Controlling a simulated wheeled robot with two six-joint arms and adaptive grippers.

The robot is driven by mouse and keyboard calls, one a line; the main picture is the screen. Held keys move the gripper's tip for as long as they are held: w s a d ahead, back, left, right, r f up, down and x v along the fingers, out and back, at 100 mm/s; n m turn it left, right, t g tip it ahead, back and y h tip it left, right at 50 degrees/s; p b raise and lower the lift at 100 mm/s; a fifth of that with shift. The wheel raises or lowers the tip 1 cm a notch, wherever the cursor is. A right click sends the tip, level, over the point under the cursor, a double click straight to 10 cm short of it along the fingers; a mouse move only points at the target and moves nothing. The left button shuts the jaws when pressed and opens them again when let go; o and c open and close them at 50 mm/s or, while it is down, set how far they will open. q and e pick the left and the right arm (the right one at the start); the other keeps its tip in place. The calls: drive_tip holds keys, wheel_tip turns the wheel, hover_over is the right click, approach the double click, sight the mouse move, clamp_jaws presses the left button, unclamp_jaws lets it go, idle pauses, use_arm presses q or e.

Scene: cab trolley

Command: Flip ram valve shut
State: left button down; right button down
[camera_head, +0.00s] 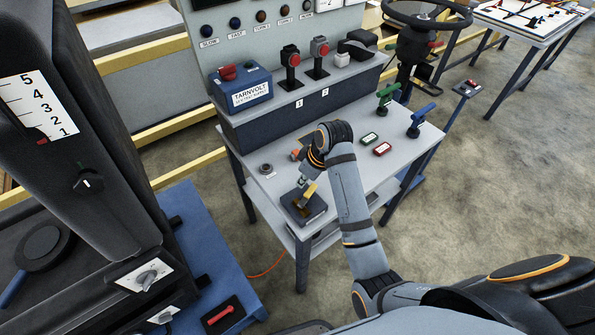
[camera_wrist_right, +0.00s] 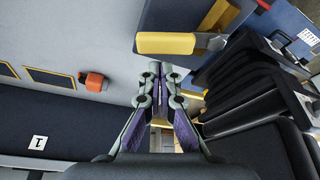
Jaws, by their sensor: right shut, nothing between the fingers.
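I see no readable label for the ram valve. A dark box with a yellow lever (camera_head: 308,192) sits at the front left corner of the grey trolley top. In the right wrist view, the yellow lever end (camera_wrist_right: 165,43) lies just beyond my fingertips. My right gripper (camera_head: 303,181) is just above this box, partly hidden by my wrist. Its fingers (camera_wrist_right: 157,72) are closed together and empty. I cannot tell whether they touch the lever. A green valve handle (camera_head: 388,93) and a blue one (camera_head: 423,115) stand at the right of the trolley. My left gripper is out of view.
An orange part (camera_wrist_right: 91,81) and green (camera_head: 369,139) and red (camera_head: 382,149) buttons are near my wrist. A black gauge cabinet (camera_head: 90,120) stands left.

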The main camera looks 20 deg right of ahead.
sight(311, 187)
drive_tip(key=shift+s+d, duration=0.35)
drive_tip(key=shift+s, duration=0.1)
drive_tip(key=m+p, duration=0.2)
drive_tip(key=p, duration=0.2)
drive_tip(key=s+d+r+m+h+p, duration=0.1)
drive_tip(key=p, duration=0.3)
drive_tip(key=shift+s+d+m+t, duration=0.15)
drive_tip(key=shift+m+t, duration=0.15)
drive_tip(key=shift+m, duration=0.1)
drive_tip(key=shift+s+d+f+p, duration=0.1)
drive_tip(key=shift+f+p, duration=0.15)
drive_tip(key=shift+p, duration=0.05)
drive_tip(key=shift+f+m, duration=0.2)
drive_tip(key=shift+m, duration=0.2)
